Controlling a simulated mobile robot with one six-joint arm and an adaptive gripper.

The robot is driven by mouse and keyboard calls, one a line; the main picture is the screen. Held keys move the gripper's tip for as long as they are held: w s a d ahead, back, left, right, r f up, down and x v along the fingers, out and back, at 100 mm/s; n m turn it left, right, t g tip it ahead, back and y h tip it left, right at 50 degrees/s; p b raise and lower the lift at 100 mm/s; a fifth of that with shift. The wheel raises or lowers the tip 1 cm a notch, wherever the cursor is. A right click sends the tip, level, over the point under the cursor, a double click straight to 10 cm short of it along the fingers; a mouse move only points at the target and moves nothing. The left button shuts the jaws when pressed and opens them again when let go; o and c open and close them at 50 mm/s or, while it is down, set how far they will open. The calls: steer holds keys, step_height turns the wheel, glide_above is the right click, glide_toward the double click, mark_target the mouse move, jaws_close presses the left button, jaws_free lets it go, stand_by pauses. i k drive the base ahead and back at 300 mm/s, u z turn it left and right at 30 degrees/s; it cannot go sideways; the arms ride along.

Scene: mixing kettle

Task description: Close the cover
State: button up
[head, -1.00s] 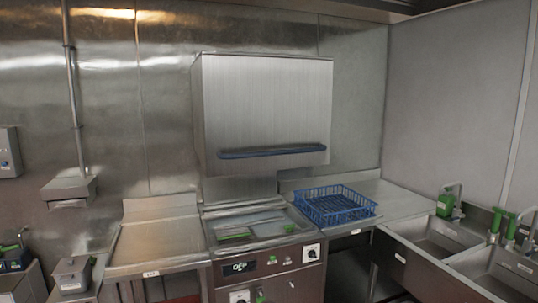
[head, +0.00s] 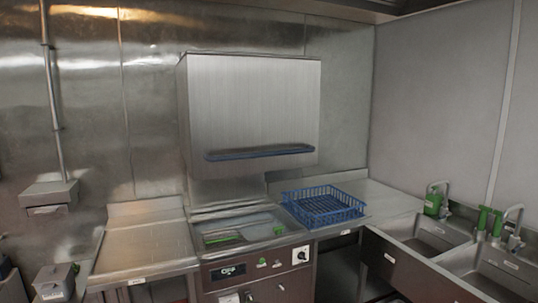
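The cover (head: 255,105) is a large brushed-steel hood. It is raised well above the basin (head: 262,234) of the steel machine, with an open gap between them. A blue handle bar (head: 259,153) runs along the lower front of the cover. Green items (head: 222,237) lie in the basin. My gripper is not in view, and nothing of mine touches the cover or its handle.
A blue wire rack (head: 323,206) stands on the counter right of the basin. Steel sinks (head: 427,238) with green bottles (head: 433,204) are at the right. A bare steel counter (head: 146,243) lies left. A wall box (head: 48,194) hangs at far left.

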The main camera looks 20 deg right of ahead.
mark_target(240, 113)
steer(key=i, duration=0.9)
steer(key=u, duration=0.05)
